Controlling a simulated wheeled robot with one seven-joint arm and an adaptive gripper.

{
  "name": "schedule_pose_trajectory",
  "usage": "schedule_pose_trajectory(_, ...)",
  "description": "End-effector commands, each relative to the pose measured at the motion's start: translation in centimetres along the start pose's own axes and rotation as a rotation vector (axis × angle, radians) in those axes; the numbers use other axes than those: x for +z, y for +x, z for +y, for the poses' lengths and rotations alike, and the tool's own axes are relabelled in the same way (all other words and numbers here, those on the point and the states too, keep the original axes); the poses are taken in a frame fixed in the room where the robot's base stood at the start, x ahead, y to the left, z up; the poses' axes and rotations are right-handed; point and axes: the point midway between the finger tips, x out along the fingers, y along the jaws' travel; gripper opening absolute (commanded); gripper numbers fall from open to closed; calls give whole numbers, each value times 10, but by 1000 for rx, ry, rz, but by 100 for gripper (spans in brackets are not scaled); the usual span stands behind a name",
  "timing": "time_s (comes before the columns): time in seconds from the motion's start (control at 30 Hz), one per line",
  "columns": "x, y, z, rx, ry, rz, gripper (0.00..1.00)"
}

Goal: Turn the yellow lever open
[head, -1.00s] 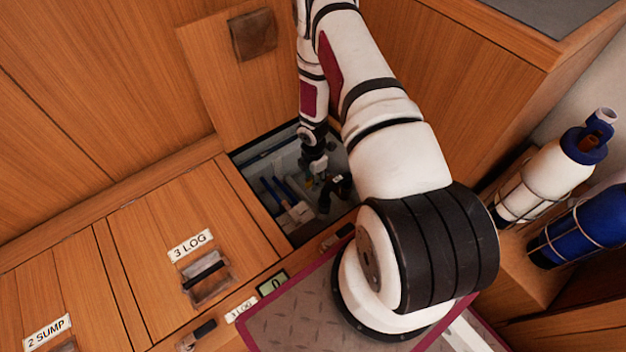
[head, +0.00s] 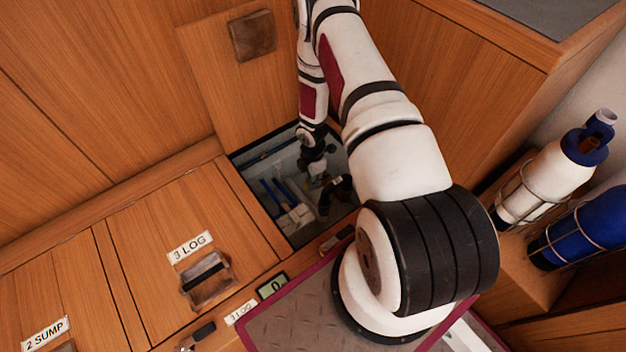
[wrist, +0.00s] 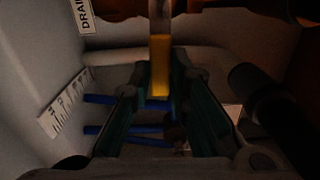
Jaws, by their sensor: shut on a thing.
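The yellow lever (wrist: 160,65) stands upright in the wrist view, pale at its top and yellow below. My gripper (wrist: 160,80) has one teal finger on each side of it and is shut on it. Exact finger contact is hard to see in the dim light. In the head view my gripper (head: 317,172) reaches down into the open floor locker, and the lever cannot be made out there.
The open locker (head: 250,160) has close walls. Blue bars (head: 275,192) and a pale block (head: 297,218) lie low inside. A dark cylinder (wrist: 275,110) stands close on the right in the wrist view. The closed 3 LOG hatch (head: 175,245) is beside the opening.

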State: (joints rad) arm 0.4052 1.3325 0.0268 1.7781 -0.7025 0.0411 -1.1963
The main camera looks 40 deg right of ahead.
Motion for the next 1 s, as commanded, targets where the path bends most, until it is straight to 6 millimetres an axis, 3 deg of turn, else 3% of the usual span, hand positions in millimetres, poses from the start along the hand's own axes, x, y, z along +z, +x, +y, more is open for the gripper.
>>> schedule_pose_trajectory(0.47, 5, 1, 25, 2, 386, 1, 0)
schedule_pose_trajectory(1.0, 24, 1, 52, 3, 893, 2, 0)
